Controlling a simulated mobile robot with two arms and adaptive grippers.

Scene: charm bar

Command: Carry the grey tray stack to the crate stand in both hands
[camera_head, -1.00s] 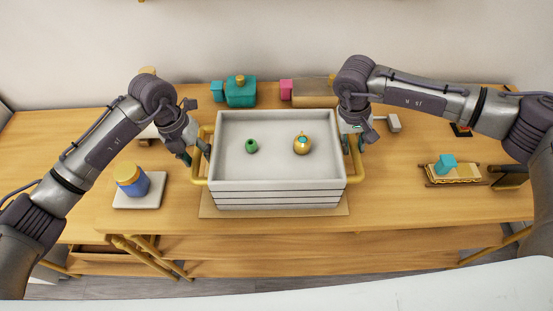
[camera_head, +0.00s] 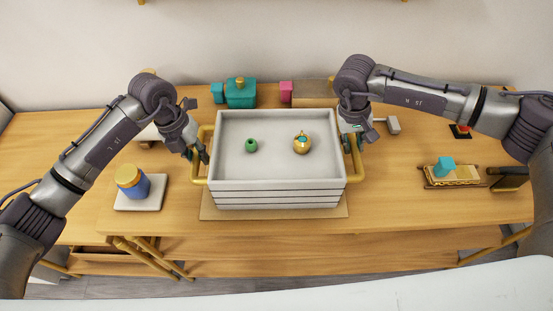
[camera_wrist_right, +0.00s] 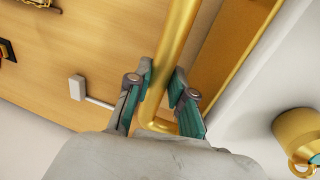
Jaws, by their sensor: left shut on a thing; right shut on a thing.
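The grey tray stack (camera_head: 277,200) sits level on a thin tan board (camera_head: 335,212) in the middle of the wooden table. It has a gold handle on each side. Its open top holds a small green vase (camera_head: 251,146) and a round gold pot (camera_head: 302,143). My left gripper (camera_head: 202,155) is shut on the left gold handle (camera_head: 200,182). My right gripper (camera_head: 354,141) is shut on the right gold handle (camera_head: 357,167). In the right wrist view, its fingers (camera_wrist_right: 161,88) lie on both sides of the handle bar (camera_wrist_right: 178,38). I cannot identify the crate stand.
A blue jar with a gold lid (camera_head: 132,181) stands on a pale slab (camera_head: 140,200) to the left. Teal (camera_head: 241,94) and pink (camera_head: 286,91) items stand behind the stack. A small rack with a teal block (camera_head: 445,167) is at the right. Bare table (camera_head: 410,203) lies between.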

